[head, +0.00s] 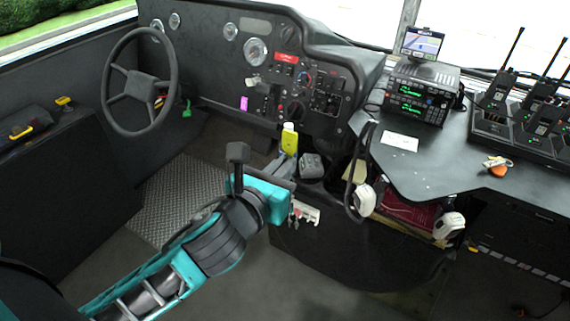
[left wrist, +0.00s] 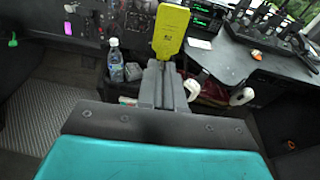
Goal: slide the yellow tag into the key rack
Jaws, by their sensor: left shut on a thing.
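The yellow tag (head: 289,141) is held upright at the tips of my left gripper (head: 284,162), in front of the dashboard. In the left wrist view the tag (left wrist: 170,32) stands above the closed fingers (left wrist: 163,68), with its broad face to the camera. The key rack looks to be the pale strip (head: 308,211) with small hanging items, low on the dark engine cover, below and right of the gripper in the head view. My arm hides part of it. The tag is apart from the rack. My right gripper is not in view.
A water bottle (left wrist: 115,64) and a grey box (head: 312,166) stand near the gripper. The desk (head: 450,160) holds a radio unit (head: 418,95), handheld radios (head: 545,120) and an orange key tag (head: 498,170). The steering wheel (head: 140,85) is at left. Open floor lies below.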

